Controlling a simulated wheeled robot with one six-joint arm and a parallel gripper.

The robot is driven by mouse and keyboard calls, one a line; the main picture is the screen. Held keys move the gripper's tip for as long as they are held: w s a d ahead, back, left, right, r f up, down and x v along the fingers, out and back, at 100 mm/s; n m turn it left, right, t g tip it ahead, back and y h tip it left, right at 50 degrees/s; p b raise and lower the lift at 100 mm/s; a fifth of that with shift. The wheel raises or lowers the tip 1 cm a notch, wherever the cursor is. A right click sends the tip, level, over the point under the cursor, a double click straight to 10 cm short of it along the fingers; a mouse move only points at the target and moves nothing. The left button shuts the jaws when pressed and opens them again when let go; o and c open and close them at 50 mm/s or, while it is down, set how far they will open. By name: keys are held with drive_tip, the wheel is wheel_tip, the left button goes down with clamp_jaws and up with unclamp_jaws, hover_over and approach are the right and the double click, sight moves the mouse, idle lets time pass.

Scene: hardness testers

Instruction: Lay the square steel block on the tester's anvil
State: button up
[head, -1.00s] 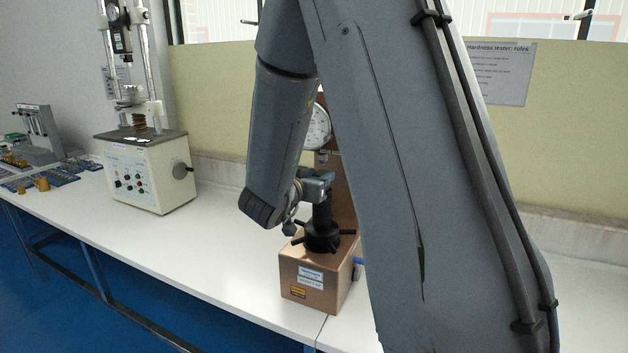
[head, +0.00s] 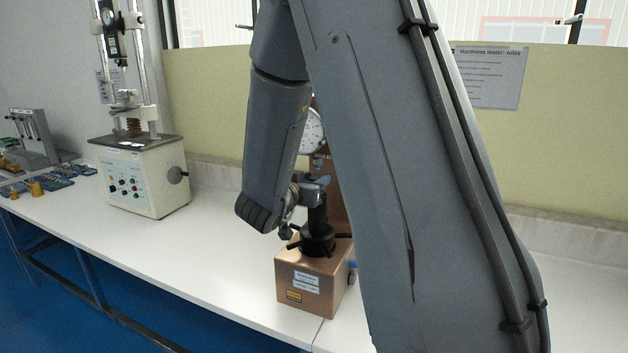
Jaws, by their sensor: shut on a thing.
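The copper-brown hardness tester (head: 310,281) stands on the white bench, partly hidden by my arm. Its round dial (head: 313,131) shows between my arm links. A black screw column with a spoked handwheel rises from its base, and the anvil (head: 317,200) is at the column's top, largely hidden. My gripper (head: 314,186) is at the anvil's height, right by the column top. It is shut on the square steel block, which is too small and covered to make out clearly. I cannot tell whether the block touches the anvil.
A cream testing machine (head: 145,183) with tall columns stands to the left on the bench (head: 225,265). Brass pieces (head: 37,188) and a grey stand (head: 38,135) are farther left. A rules notice (head: 490,77) hangs on the wall. The bench between the machines is clear.

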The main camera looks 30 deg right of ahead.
drive_tip(key=shift+f, duration=0.15)
idle(0.4)
drive_tip(key=o, duration=1.4)
drive_tip(key=shift+c, duration=1.2)
drive_tip(key=f+p+v, duration=0.1)
drive_tip(key=p+v, duration=0.1)
drive_tip(key=v, duration=0.5)
drive_tip(key=shift+r, duration=0.1)
